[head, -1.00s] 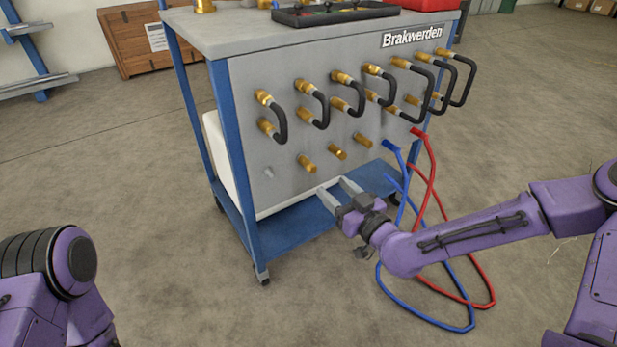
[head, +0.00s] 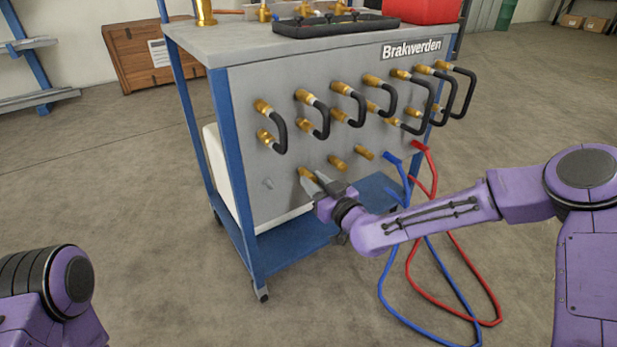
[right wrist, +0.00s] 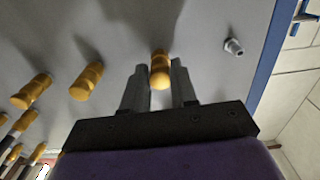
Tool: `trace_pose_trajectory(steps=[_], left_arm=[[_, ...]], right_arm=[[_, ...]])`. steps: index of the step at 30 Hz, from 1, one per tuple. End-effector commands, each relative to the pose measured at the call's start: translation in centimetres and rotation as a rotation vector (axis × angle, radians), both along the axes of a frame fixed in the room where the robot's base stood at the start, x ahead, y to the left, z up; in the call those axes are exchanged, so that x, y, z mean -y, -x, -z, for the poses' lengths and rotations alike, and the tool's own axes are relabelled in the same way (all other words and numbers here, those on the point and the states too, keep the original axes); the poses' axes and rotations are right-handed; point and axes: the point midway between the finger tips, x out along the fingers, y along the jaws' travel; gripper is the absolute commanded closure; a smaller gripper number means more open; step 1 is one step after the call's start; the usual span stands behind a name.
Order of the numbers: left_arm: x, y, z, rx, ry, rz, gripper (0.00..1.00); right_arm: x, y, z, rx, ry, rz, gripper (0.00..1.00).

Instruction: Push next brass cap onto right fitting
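In the head view a bare metal fitting (head: 267,184) sticks out at the left end of the panel's bottom row. A brass cap (head: 306,173) is just right of it, with two more brass caps (head: 338,163) (head: 364,153) further right. My right gripper (head: 318,181) is at the leftmost of these caps. In the right wrist view its fingers (right wrist: 160,86) stand on either side of that cap (right wrist: 160,70), with narrow gaps showing. The bare fitting (right wrist: 233,47) is to the right there. My left gripper is out of view; only part of its arm shows.
Black looped hoses (head: 279,135) on brass fittings project from the panel above. Blue (head: 382,285) and red (head: 470,265) hoses hang to the floor right of my right gripper. The blue cart shelf (head: 285,247) is below. A black tray (head: 335,25) lies on top.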

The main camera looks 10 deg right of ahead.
Motion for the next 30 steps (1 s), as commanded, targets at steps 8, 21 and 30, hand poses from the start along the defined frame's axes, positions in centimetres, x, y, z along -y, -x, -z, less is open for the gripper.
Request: trace_pose_trajectory(steps=[8,21,30], left_arm=[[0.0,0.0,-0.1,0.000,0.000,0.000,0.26],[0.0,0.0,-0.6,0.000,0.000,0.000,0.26],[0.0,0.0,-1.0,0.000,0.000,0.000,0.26]], right_arm=[[0.1,0.2,-0.1,0.001,0.000,0.000,1.00],[0.8,2.1,-0.1,0.000,0.000,0.000,1.00],[1.3,3.5,-0.1,0.001,0.002,0.000,1.00]])
